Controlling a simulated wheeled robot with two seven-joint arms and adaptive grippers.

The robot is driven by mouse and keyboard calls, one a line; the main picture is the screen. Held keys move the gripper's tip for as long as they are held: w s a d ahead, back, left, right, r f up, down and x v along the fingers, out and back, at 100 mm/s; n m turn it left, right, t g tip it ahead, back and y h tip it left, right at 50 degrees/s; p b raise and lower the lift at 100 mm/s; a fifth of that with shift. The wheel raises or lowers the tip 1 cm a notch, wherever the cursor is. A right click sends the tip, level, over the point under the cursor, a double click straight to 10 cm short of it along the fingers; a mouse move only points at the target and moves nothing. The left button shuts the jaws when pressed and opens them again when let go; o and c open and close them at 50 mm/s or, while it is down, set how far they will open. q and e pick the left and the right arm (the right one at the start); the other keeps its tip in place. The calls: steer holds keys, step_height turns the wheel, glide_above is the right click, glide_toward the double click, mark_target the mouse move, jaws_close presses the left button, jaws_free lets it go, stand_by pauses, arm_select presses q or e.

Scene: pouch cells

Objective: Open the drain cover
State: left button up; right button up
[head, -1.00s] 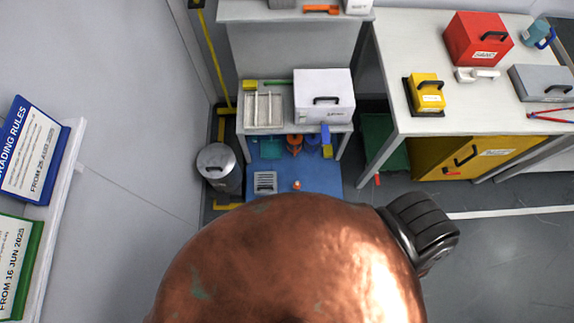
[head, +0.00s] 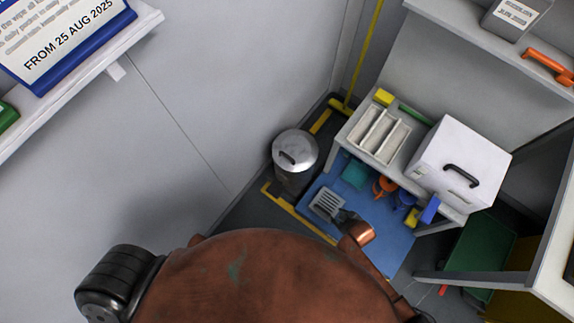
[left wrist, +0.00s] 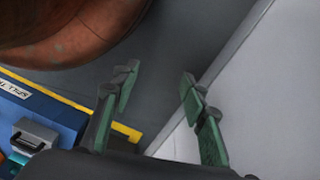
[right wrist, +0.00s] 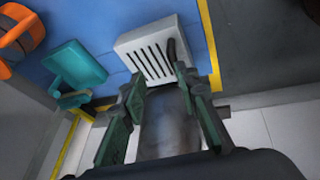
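The drain cover (head: 327,204) is a pale grey slotted plate on the blue floor mat. It also shows in the right wrist view (right wrist: 150,55), with a dark curved handle (right wrist: 172,50) along one side. My right gripper (head: 346,214) is beside the cover in the head view, partly overlapping its edge. In the right wrist view my right gripper (right wrist: 160,82) is open, its fingertips near the cover's edge and handle; contact cannot be told. My left gripper (left wrist: 160,85) is open and empty in the left wrist view, over grey floor. It does not show in the head view.
A metal bin (head: 295,160) stands just behind the cover by the wall. A teal dustpan (head: 356,174), orange (head: 384,187) and blue items sit under a low bench with a white box (head: 460,160). Yellow floor lines (head: 300,215) border the mat.

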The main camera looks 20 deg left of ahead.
steer(key=n+b, duration=0.2)
glide_toward(322, 209)
arm_select(q)
step_height(322, 209, up, 9)
steer(key=w+d+b, duration=0.2)
steer(key=b, duration=0.1)
arm_select(e)
steer(key=x, duration=0.5)
steer(key=shift+d+f, duration=0.1)
steer(key=shift+f, duration=0.1)
steer(key=shift+b+x, duration=0.5)
steer(key=shift+x, duration=0.55)
steer(key=shift+w+f, duration=0.2)
arm_select(q)
steer(key=shift+t+h, duration=0.6)
steer(key=shift+t, duration=0.3)
steer(key=w+d+f, duration=0.1)
steer(key=w+f, duration=0.1)
steer(key=w, duration=0.1)
steer(key=shift+d+f, duration=0.1)
steer(key=shift+d, duration=0.25)
arm_select(e)
jaws_close()
